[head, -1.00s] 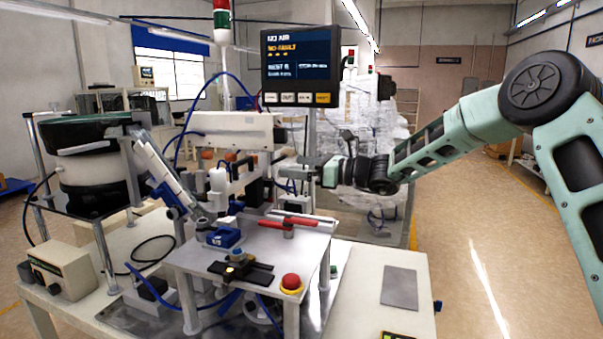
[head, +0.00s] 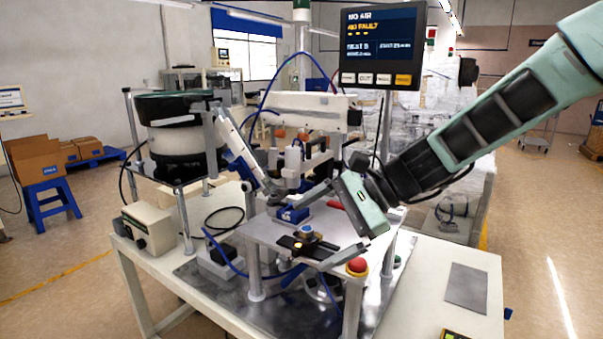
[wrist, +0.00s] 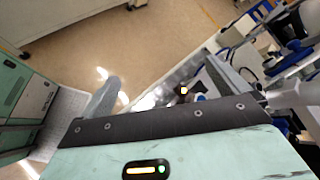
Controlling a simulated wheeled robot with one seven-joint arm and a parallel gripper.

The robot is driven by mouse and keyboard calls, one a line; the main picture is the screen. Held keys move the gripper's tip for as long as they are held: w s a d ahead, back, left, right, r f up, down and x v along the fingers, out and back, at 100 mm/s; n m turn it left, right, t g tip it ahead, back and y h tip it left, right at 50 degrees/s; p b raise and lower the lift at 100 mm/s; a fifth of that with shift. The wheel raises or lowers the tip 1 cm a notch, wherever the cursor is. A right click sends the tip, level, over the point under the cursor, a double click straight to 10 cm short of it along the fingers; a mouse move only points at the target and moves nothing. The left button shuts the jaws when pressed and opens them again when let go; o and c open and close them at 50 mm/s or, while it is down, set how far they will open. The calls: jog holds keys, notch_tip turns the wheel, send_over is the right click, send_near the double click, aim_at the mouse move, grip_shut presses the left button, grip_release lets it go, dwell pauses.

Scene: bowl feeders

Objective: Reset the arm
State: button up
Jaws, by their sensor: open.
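My gripper (head: 308,236) is over the small raised work plate, at the end of my arm coming in from the right. Its grey fingers are spread apart with nothing held between them. They also show apart in the wrist view (wrist: 161,72). A blue block (head: 293,215) and a black fixture (head: 292,243) with a round blue-and-grey part (head: 306,234) lie on the plate close to the fingers. Whether the fingers touch any of these I cannot tell. My gripper hides the right part of the plate.
A red button (head: 357,266) stands at the plate's front right corner. A bowl feeder (head: 186,150) stands at the left and a display (head: 380,45) above at the back. A blue stool (head: 52,200) is on the floor.

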jog(key=s+f+n+g+h, duration=0.2)
jog(key=s+f+n+h, duration=0.15)
jog(key=s+n, duration=0.6)
jog(key=s+d+f+n+t+h, duration=0.1)
jog(key=s+d+n+h, duration=0.2)
jog(key=s, duration=0.4)
jog(key=s+d+f+n+t+h, duration=0.1)
jog(key=s+d+f+n+h, duration=0.1)
jog(key=s+d+n+h, duration=0.2)
jog(key=s+d+n, duration=0.2)
jog(key=s+d, duration=0.1)
jog(key=s, duration=0.1)
jog(key=shift+s+d+f, duration=0.25)
jog(key=shift+d, duration=0.05)
